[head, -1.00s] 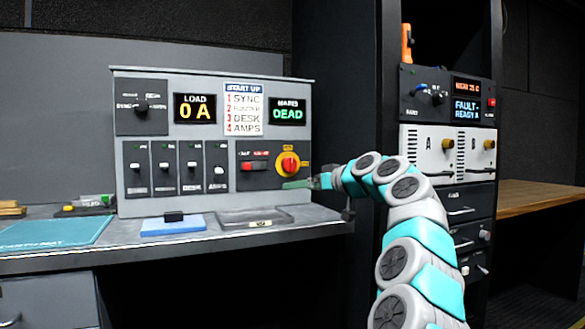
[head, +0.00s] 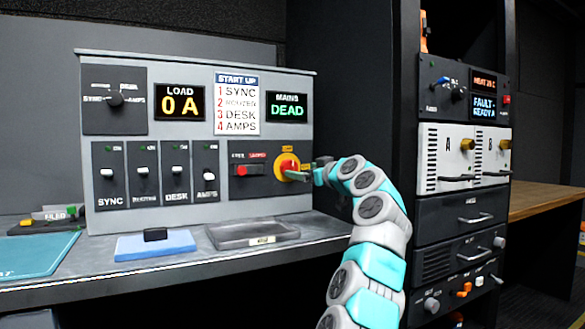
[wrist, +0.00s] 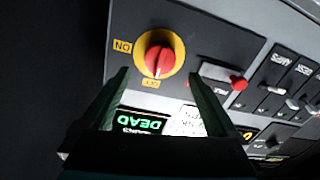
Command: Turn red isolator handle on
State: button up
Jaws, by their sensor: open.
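The red isolator handle (head: 287,165) sits on a yellow disc at the lower right of the grey start-up panel (head: 190,72). In the wrist view the handle (wrist: 158,60) lies lengthwise towards the OFF label (wrist: 151,83); the ON label (wrist: 122,46) is at the left. My gripper (wrist: 158,74) is open, with one finger to each side of the handle in that view. Its fingers appear short of the handle, and I see no contact. In the head view my gripper (head: 298,175) partly covers the disc's right side. The mains display (head: 287,107) reads DEAD.
A red switch (head: 247,170) is left of the isolator, with several toggle switches further left. An equipment rack (head: 463,150) stands to the right.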

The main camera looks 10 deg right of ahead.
aim_at(293, 169)
jog(key=p+x, duration=0.2)
jog(key=x, duration=0.2)
jog(key=shift+w+r, duration=0.15)
jog(key=shift+w, duration=0.05)
jog(key=shift+w+a+f+p, duration=0.1)
jog(key=shift+w+a+p, duration=0.05)
jog(key=shift+w+p, duration=0.15)
jog(key=shift+w+a+f+p, duration=0.15)
jog(key=shift+w, duration=0.2)
jog(key=c, duration=1.4)
jog(key=shift+o, duration=0.2)
